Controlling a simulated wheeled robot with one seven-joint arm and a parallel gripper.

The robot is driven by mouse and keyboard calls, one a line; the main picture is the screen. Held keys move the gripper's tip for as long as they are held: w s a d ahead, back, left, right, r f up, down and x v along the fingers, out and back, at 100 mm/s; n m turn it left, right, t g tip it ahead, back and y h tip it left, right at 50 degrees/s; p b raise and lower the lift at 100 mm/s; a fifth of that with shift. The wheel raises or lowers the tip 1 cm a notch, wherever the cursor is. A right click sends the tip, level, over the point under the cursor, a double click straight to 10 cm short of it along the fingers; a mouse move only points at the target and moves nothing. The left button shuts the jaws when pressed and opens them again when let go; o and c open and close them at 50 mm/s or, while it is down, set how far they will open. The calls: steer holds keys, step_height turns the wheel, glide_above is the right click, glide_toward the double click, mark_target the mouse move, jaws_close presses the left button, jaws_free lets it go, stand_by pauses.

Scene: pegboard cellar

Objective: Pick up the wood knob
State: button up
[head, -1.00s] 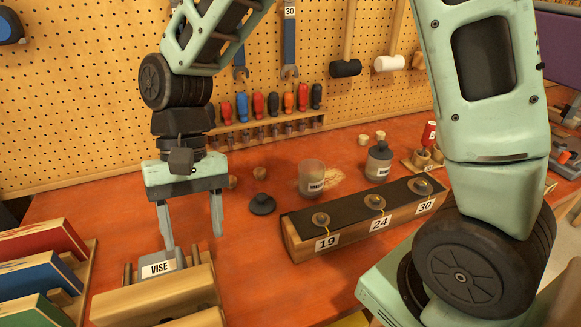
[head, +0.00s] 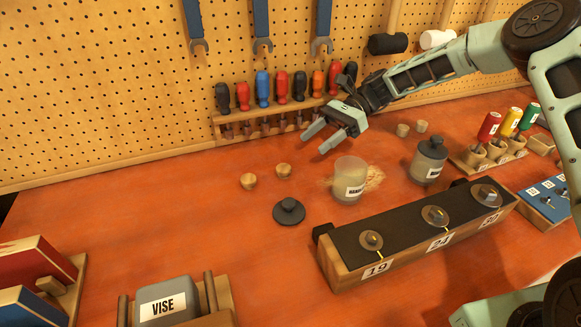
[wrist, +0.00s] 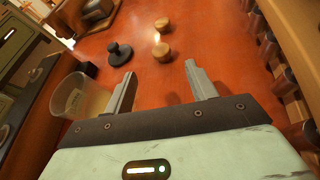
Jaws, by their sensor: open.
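Two small round wood knobs lie on the red bench left of my gripper in the head view, one nearer (head: 283,170) and one farther left (head: 249,181). In the wrist view the nearer knob (wrist: 162,52) is ahead between the fingers' directions, with the other knob (wrist: 161,24) beyond it. My gripper (head: 313,145) is open and empty above the bench, in front of the screwdriver rack and apart from both knobs. Its two fingers also show in the wrist view (wrist: 160,72). Two more small wooden pieces (head: 403,130) (head: 421,126) stand farther right.
A clear labelled jar (head: 349,182) stands close by, with a dark lid (head: 289,211) to its left. A screwdriver rack (head: 262,128) runs along the pegboard behind. A long block with washers (head: 345,262) lies in front.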

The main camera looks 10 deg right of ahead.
mark_target(287, 166)
steer(key=p+x, duration=0.2)
steer(key=x, duration=0.7)
steer(key=shift+a+f, duration=0.1)
steer(key=shift+f, duration=0.15)
steer(key=c, duration=1)
